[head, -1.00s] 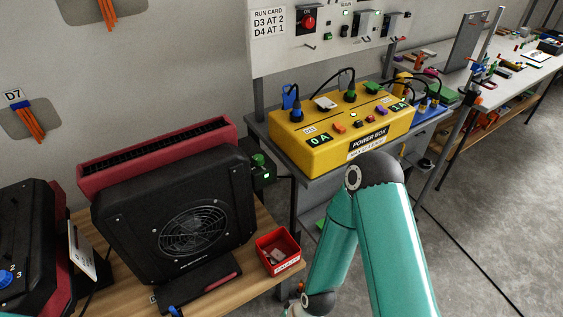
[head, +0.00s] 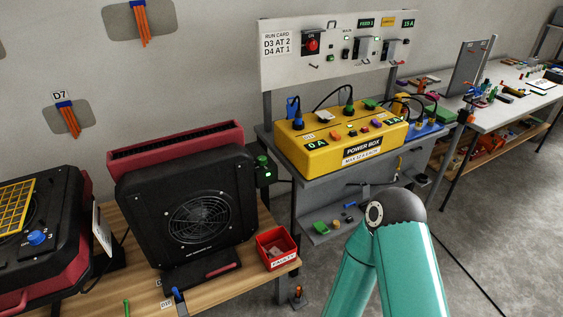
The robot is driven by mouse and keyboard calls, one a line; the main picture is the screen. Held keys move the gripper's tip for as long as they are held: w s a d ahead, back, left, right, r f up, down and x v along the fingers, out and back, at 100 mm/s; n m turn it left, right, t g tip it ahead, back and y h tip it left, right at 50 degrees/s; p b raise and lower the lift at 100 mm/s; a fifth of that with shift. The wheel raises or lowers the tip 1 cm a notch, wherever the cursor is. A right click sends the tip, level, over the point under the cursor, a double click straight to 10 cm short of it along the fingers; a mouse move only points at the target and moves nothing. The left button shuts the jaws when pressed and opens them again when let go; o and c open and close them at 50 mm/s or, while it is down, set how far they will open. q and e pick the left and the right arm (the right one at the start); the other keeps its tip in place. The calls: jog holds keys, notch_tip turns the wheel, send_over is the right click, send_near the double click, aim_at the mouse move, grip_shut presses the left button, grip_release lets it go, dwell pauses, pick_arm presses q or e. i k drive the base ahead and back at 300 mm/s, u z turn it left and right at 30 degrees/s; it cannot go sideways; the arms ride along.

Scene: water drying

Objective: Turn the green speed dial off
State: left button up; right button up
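A green dial (head: 262,160) sits on a small black box (head: 266,177) at the right side of the black-and-red fan unit (head: 198,215). A small green light glows on the box. The dial is too small to read its setting. A teal arm of mine rises at the bottom right, with its dark elbow joint below the power box. Neither of my grippers shows in the head view, so nothing of mine is seen touching the dial.
A second fan unit with a blue dial (head: 37,238) stands at the left. A red bin (head: 276,249) is right of the fan on the wooden bench (head: 230,289). The yellow power box (head: 312,157) stands on a grey bench behind. Grey floor is open at the right.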

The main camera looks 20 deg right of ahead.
aim_at(262, 161)
jog(key=u, duration=0.15)
jog(key=i, duration=0.85)
